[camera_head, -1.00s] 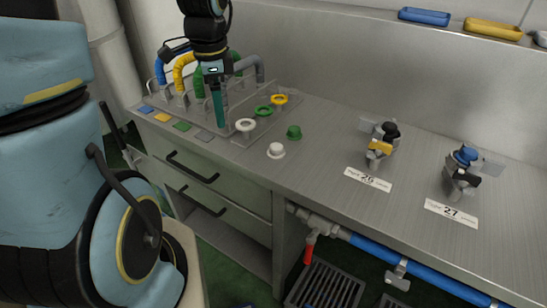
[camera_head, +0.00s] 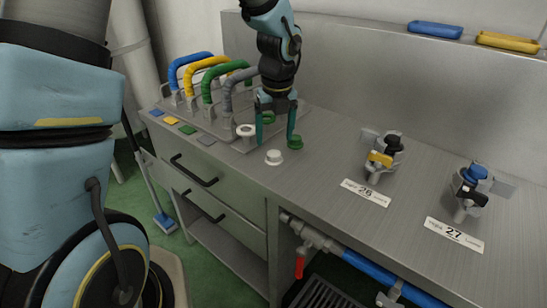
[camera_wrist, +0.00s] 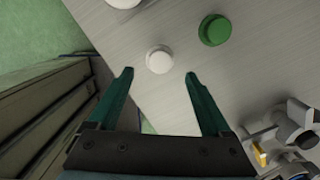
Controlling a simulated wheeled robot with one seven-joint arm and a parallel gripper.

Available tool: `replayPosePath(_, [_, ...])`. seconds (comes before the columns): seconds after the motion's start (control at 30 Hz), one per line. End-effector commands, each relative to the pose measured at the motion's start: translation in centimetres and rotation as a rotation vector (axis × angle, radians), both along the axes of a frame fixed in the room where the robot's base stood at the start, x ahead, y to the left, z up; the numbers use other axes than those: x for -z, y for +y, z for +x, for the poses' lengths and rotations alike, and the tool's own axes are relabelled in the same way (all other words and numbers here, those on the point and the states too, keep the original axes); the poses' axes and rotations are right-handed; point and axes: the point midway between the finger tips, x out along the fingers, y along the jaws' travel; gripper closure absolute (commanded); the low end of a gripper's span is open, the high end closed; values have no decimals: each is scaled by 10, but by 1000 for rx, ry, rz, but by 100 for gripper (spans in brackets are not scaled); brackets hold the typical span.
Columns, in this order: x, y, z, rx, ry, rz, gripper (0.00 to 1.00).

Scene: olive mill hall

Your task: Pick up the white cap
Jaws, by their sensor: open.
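The white cap (camera_head: 274,157) lies on the steel bench near its front edge, just below my gripper in the head view. In the wrist view the white cap (camera_wrist: 159,60) is just beyond the fingertips, roughly centred between them. My gripper (camera_head: 275,141) is open and empty, its two teal fingers pointing down above the bench. The fingers also show in the wrist view (camera_wrist: 159,74), spread wide with a clear gap. Nothing covers the cap in either view.
A green cap (camera_head: 295,142) lies right behind the white one; it also shows in the wrist view (camera_wrist: 214,30). A white ring (camera_head: 246,130) sits to the left. Valves 26 (camera_head: 382,158) and 27 (camera_head: 470,190) stand to the right.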

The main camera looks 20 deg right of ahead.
Motion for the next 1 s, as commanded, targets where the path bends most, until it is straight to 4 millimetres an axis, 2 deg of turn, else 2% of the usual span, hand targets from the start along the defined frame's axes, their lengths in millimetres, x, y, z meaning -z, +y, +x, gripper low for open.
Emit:
replayPosePath(0.17, [12,0,1,0,2,1,17])
replayPosePath(0.47, [51,-1,5,-2,2,2,17])
replayPosePath(0.77, [56,-1,6,-3,-1,0,17])
replayPosePath(1.0, [56,-1,6,-3,0,0,44])
